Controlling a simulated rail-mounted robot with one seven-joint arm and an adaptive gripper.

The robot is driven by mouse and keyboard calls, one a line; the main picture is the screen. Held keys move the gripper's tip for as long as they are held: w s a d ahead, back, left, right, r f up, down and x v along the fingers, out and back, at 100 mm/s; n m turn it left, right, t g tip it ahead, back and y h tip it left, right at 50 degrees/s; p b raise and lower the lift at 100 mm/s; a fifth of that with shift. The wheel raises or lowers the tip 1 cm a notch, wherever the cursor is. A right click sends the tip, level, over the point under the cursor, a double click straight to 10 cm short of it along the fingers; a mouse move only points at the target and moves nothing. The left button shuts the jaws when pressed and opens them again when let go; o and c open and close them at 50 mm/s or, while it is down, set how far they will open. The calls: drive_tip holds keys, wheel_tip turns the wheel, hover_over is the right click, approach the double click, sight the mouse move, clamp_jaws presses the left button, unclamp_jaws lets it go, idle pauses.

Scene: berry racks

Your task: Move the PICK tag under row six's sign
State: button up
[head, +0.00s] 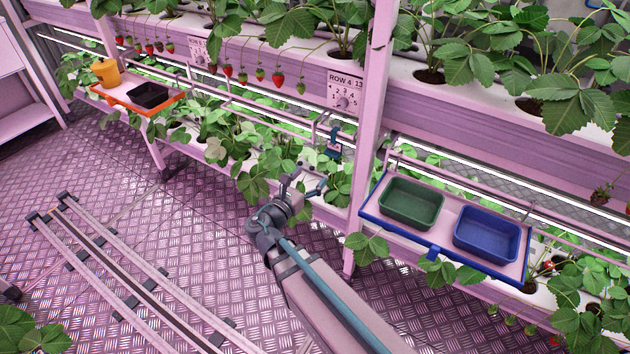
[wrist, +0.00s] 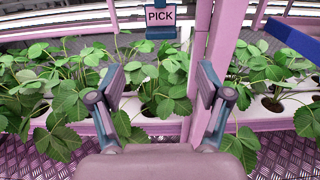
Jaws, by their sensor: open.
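The PICK tag (wrist: 160,16) is a pale plate with dark letters in a blue holder, at the top of the wrist view. In the head view the blue tag (head: 333,142) hangs at the rail below the sign reading ROW 4 (head: 345,90). My gripper (head: 306,186) is in front of the lower plants, below and to the left of the tag. In the wrist view my gripper (wrist: 160,85) has its fingers wide apart, with nothing held, and the tag lies beyond them. A second sign (head: 198,50) hangs farther left; its text is too small to read. I cannot make out a row six sign.
A blue-edged shelf (head: 445,253) with a green tub (head: 411,203) and a blue tub (head: 486,235) juts out at right. A pink post (head: 371,110) stands just right of the tag. An orange tray (head: 122,103) is at far left. Leaves crowd the lower trough.

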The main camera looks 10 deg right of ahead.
sight(330, 156)
drive_tip(key=shift+x, duration=5.9)
drive_tip(key=shift+s+d, duration=0.1)
drive_tip(key=c, duration=1)
drive_tip(key=shift+c, duration=0.2)
drive_tip(key=shift+r+p, duration=0.7)
drive_tip(key=shift+r, duration=0.3)
drive_tip(key=shift+s, duration=0.1)
drive_tip(key=v, duration=0.6)
drive_tip(key=shift+s+a, duration=0.25)
drive_tip(key=shift+a, duration=0.1)
